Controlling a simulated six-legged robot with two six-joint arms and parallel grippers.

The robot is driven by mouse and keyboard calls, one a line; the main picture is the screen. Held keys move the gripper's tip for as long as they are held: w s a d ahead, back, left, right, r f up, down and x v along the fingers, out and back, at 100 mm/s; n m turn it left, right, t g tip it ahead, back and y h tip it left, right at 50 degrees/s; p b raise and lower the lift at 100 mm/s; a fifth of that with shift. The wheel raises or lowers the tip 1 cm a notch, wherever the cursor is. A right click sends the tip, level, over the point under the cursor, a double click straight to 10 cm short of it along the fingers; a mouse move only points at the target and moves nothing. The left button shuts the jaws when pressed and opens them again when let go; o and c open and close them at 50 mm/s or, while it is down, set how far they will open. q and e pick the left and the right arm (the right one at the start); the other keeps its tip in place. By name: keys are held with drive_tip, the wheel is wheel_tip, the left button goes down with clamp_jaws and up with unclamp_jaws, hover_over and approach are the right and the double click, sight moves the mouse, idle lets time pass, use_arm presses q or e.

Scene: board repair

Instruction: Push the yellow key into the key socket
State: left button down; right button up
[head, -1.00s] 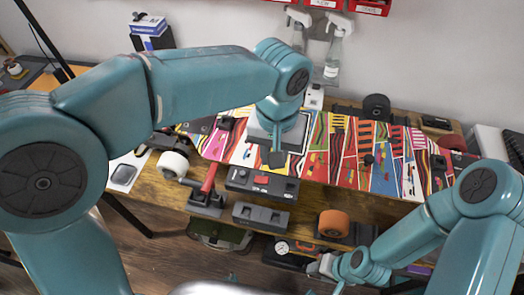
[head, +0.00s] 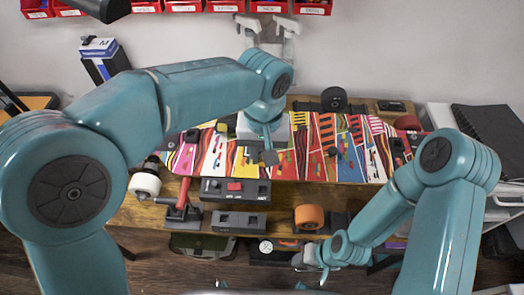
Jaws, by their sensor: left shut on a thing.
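My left gripper (head: 268,156) points down over the patterned board (head: 350,165), its wrist hiding the part behind it. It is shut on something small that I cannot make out. I cannot pick out a yellow key anywhere. A black box with a red button (head: 235,187) and dark openings lies just in front of the board, left of the gripper. A smaller dark block with openings (head: 238,221) lies in front of that box. I cannot tell which opening is the key socket. My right gripper (head: 308,260) is low at the bench's front edge, its jaws unclear.
An orange wheel (head: 309,217) stands right of the dark block. A white wheel (head: 145,184) and a red-handled tool (head: 183,197) are at the left. Spray bottles (head: 288,42) and red bins (head: 225,6) are at the back. Bare wood (head: 130,214) shows at the front left.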

use_arm(q)
drive_tip(key=shift+f+b, duration=3.4)
drive_tip(key=shift+f, duration=1.45)
drive_tip(key=shift+f+b, duration=1.15)
drive_tip(key=shift+f, duration=0.6)
drive_tip(key=c, duration=0.6)
unclamp_jaws()
drive_tip(key=shift+o, duration=0.2)
drive_tip(key=shift+r, duration=0.15)
drive_tip(key=shift+r+p, duration=1.35)
drive_tip(key=shift+r, duration=0.1)
